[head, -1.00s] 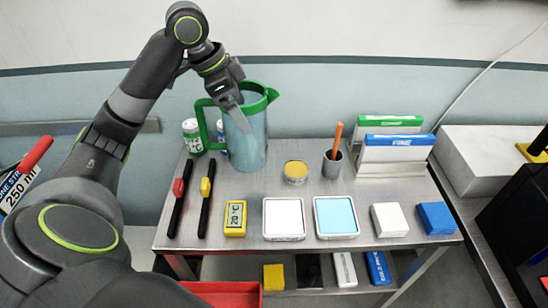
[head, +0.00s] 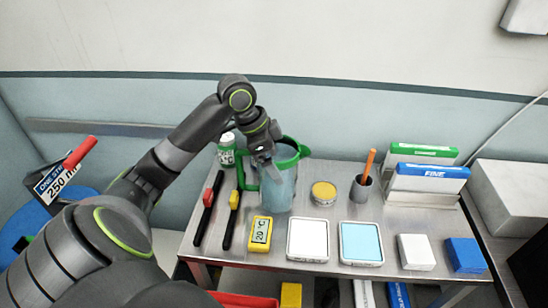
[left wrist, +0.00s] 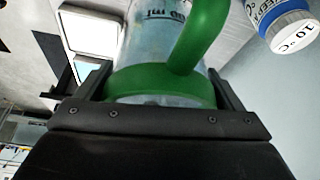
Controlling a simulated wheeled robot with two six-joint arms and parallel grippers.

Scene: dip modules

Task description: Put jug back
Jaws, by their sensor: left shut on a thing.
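The jug (head: 278,188) is a clear bluish pitcher with a green rim, spout and handle. It appears upright at the back left of the metal table; I cannot tell whether its base touches the top. My left gripper (head: 264,160) reaches it from the left and is shut on it at the rim. In the left wrist view the green rim band (left wrist: 160,82) lies between the two fingers, with the green handle (left wrist: 200,35) in front. My right gripper is not in view.
A white-and-green bottle (head: 227,150) stands behind the jug's left side. Two black tools (head: 209,208) lie left of it. A yellow thermometer (head: 260,232), white and blue trays, a yellow tin (head: 323,192) and a pen cup (head: 361,188) are nearby. A red bin (head: 245,300) is below.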

